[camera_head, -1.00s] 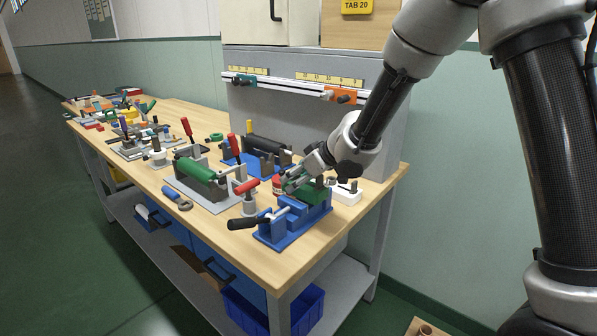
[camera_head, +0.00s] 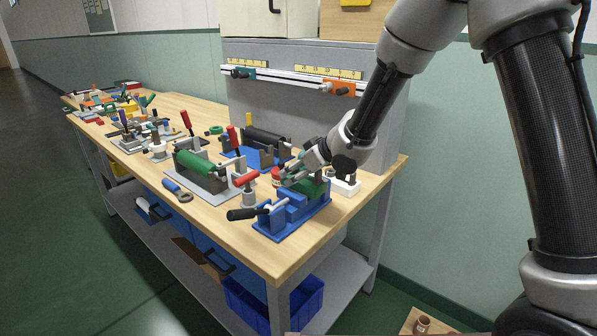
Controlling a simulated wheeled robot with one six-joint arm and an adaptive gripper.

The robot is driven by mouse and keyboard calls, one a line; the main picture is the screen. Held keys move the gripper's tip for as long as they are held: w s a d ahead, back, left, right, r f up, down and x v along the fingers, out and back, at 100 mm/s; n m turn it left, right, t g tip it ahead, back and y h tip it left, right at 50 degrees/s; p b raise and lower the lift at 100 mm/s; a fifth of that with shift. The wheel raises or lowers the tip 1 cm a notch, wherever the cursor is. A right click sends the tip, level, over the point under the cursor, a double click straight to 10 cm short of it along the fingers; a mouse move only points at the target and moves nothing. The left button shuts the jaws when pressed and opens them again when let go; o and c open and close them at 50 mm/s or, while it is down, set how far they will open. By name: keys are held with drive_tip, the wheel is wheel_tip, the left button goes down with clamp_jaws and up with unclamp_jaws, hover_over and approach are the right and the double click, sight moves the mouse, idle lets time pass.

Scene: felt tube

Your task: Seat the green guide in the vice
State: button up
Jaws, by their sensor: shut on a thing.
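The green guide (camera_head: 313,187) shows as a dark green block at the top of the vice, under my gripper. My gripper (camera_head: 290,177) reaches in from the upper right and is shut on the green guide. The fingers and wrist hide part of the guide. I cannot tell whether the guide touches the vice jaws or sits just above them.
A green roller on a grey base (camera_head: 203,174) lies further left. The bench front edge is close.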

sight(320, 184)
drive_tip(key=shift+s+d+f, duration=0.15)
drive_tip(key=shift+s+f, duration=0.1)
drive_tip(key=shift+f, duration=0.35)
drive_tip(key=shift+s+d+f, duration=0.1)
drive_tip(key=shift+s+f, duration=0.1)
drive_tip(key=shift+f, duration=0.35)
drive_tip(key=shift+c, duration=0.5)
drive_tip(key=o, duration=1.8)
drive_tip(key=shift+w+a+f, duration=0.25)
drive_tip(key=shift+w, duration=0.05)
drive_tip(key=shift+o, duration=0.2)
drive_tip(key=shift+d, duration=0.1)
drive_tip(key=shift+s+d+r, duration=0.1)
drive_tip(key=shift+d+r, duration=0.1)
drive_tip(key=shift+r, duration=0.05)
drive_tip(key=v, duration=0.7)
drive_tip(key=a+r+v, duration=0.1)
drive_tip(key=v, duration=0.3)
drive_tip(key=shift+d+r, duration=0.2)
drive_tip(key=shift+r, duration=0.05)
